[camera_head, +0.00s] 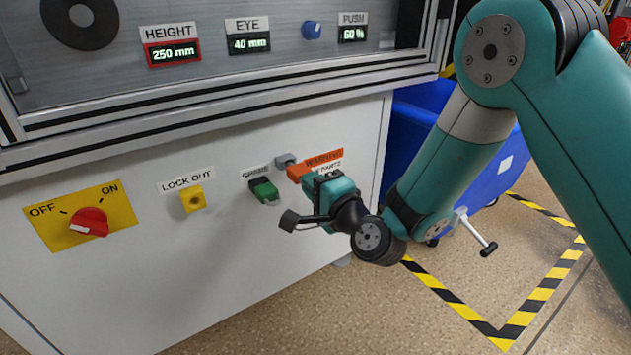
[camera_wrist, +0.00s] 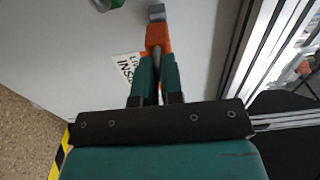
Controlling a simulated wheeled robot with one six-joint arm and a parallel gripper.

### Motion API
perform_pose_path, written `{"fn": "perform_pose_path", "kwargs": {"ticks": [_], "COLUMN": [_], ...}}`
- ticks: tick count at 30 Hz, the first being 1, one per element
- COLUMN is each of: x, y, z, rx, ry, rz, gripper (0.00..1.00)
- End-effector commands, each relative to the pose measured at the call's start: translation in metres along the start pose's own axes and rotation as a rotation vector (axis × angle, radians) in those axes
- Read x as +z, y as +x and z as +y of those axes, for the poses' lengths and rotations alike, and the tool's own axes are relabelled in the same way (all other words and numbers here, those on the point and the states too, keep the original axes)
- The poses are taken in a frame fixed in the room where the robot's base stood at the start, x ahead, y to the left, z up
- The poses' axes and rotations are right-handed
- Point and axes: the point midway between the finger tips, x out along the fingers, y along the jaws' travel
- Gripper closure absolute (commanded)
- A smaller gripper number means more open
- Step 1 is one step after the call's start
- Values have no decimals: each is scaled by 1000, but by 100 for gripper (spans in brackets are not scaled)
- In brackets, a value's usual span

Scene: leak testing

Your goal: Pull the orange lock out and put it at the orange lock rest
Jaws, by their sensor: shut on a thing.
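In the wrist view the orange lock (camera_wrist: 158,36) sits between the fingertips of my gripper (camera_wrist: 158,62). In the head view my gripper (camera_head: 312,180) comes from the right and is shut on the lock, partly hiding it. A grey block (camera_head: 286,160) is beside the lock's upper left; it also shows in the wrist view (camera_wrist: 157,12). I cannot tell whether the lock still touches the panel. No part is clearly marked as the orange lock rest.
A yellow block (camera_head: 192,199) is under the LOCK OUT label. A green lock (camera_head: 264,190) is left of my gripper. A red switch (camera_head: 89,222) points to OFF. A ledge (camera_head: 200,130) overhangs the panel. A blue bin (camera_head: 490,165) stands behind my arm.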

Motion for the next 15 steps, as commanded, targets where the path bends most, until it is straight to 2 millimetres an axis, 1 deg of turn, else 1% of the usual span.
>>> {"fn": "perform_pose_path", "kwargs": {"ticks": [15], "x": [0], "y": [9], "z": [-2], "rx": [-1], "ry": [0], "rz": [0], "gripper": [100]}}
